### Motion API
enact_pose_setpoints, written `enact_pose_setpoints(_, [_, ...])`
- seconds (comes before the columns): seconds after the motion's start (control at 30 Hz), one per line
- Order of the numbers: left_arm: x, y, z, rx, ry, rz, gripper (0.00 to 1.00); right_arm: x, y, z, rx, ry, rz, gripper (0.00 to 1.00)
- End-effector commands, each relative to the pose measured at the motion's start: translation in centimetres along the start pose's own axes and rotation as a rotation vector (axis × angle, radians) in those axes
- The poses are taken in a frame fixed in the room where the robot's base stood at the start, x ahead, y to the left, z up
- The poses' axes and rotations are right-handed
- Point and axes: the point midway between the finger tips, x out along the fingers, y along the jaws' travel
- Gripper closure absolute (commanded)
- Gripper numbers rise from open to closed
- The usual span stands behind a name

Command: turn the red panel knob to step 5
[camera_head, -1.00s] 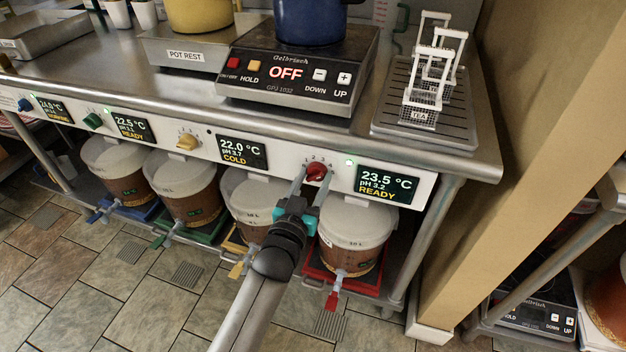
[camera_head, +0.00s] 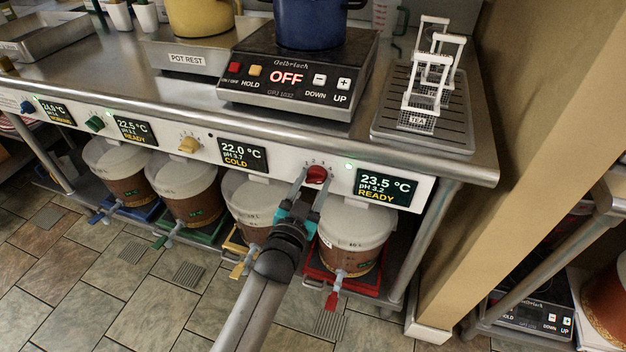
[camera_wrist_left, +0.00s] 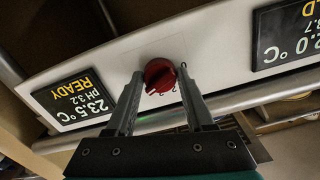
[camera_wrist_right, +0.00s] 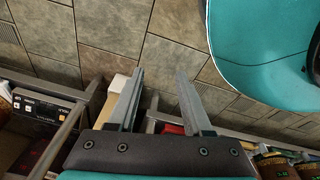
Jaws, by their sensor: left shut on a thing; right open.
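The red knob (camera_head: 316,174) is on the white front panel (camera_head: 345,190), left of the display reading 23.5 °C, pH 3.2, READY (camera_head: 386,188). My left gripper (camera_head: 311,182) reaches up to it from below, with one finger on each side. In the left wrist view the red knob (camera_wrist_left: 159,75) sits between the tips of the left gripper (camera_wrist_left: 161,80), which is shut on it. Small numbers show around the knob, but its exact step cannot be read. My right gripper (camera_wrist_right: 160,75) shows only in the right wrist view, open and empty above the floor.
A yellow knob (camera_head: 189,145) and a green knob (camera_head: 95,124) are further left on the panel. Lidded buckets (camera_head: 357,228) stand below it. A beige post (camera_head: 500,150) stands to the right.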

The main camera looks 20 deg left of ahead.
Motion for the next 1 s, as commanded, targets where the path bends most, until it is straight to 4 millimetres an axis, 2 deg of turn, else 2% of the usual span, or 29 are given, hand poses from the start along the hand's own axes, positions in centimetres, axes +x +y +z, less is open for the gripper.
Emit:
enact_pose_setpoints(0.5, [0.0, -0.1, -0.1, 0.331, 0.000, 0.000, 1.00, 0.5, 1.1, 2.4, -0.003, -0.004, 0.013, 0.50])
enact_pose_setpoints(1.0, [0.0, -0.1, 0.0, 0.401, 0.000, 0.001, 1.00, 0.6, 1.1, 2.6, -0.003, -0.001, 0.014, 0.50])
